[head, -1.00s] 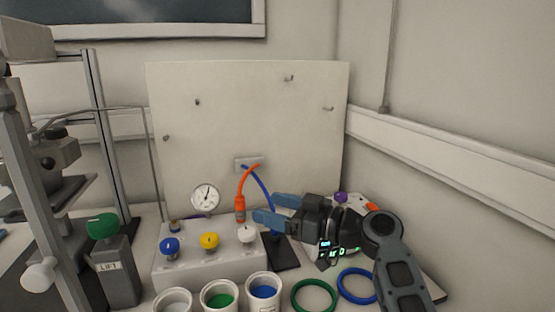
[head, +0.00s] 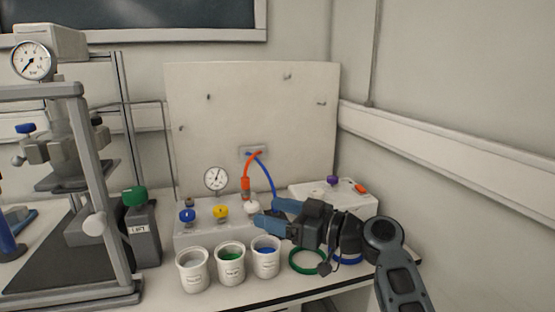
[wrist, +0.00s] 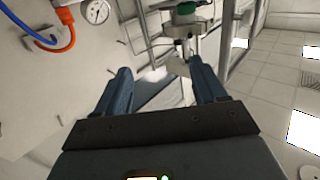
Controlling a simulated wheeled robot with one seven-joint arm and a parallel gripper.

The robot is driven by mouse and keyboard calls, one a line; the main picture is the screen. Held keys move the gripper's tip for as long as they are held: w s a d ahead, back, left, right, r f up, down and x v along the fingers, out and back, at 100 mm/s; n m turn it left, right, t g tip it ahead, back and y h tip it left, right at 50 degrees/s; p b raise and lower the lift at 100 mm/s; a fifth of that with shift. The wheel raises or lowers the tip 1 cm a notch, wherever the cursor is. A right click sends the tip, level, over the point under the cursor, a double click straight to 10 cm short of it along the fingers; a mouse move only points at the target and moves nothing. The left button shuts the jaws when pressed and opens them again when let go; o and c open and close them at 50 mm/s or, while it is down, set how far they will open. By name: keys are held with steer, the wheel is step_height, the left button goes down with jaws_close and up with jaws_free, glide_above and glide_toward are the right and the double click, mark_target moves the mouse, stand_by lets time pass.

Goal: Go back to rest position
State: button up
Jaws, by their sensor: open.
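My gripper (head: 265,215) is open and empty at the lower right of the head view, its blue fingers pointing left. It is in front of the right end of the valve box (head: 205,233), near its white knob (head: 252,207). Whether it touches anything cannot be told. In the wrist view the two blue fingers (wrist: 160,92) stand apart with nothing between them. Beyond them are a green knob (wrist: 186,8) and metal frame parts. The orange hose (wrist: 66,22) and blue hose (wrist: 30,32) show at the upper left.
A white panel (head: 225,120) stands behind.

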steer(key=s+d+f+m+t+h, duration=0.2)
steer(key=s+d+f+m+h, duration=0.4)
steer(key=f, duration=0.5)
steer(key=s+d+f+m+t+h, duration=0.1)
steer(key=s+d+f+m+t, duration=0.15)
steer(key=s+f, duration=0.7)
steer(key=s+d+f+m+h+b, duration=0.1)
steer(key=s+d+f+m+h, duration=0.15)
steer(key=s+d+f, duration=0.45)
steer(key=s+d+r+m+h, duration=0.1)
steer(key=s+d+h, duration=0.1)
steer(key=s, duration=0.7)
steer(key=s+d+r+h, duration=0.2)
steer(key=s+h, duration=0.1)
steer(key=s, duration=0.5)
steer(key=s+d+r+t+h+b, duration=0.1)
steer(key=s+d+r+t, duration=0.1)
steer(key=s+r, duration=1)
steer(key=shift+v, duration=1.1)
steer(key=shift+o, duration=0.2)
steer(key=shift+d+f, duration=0.1)
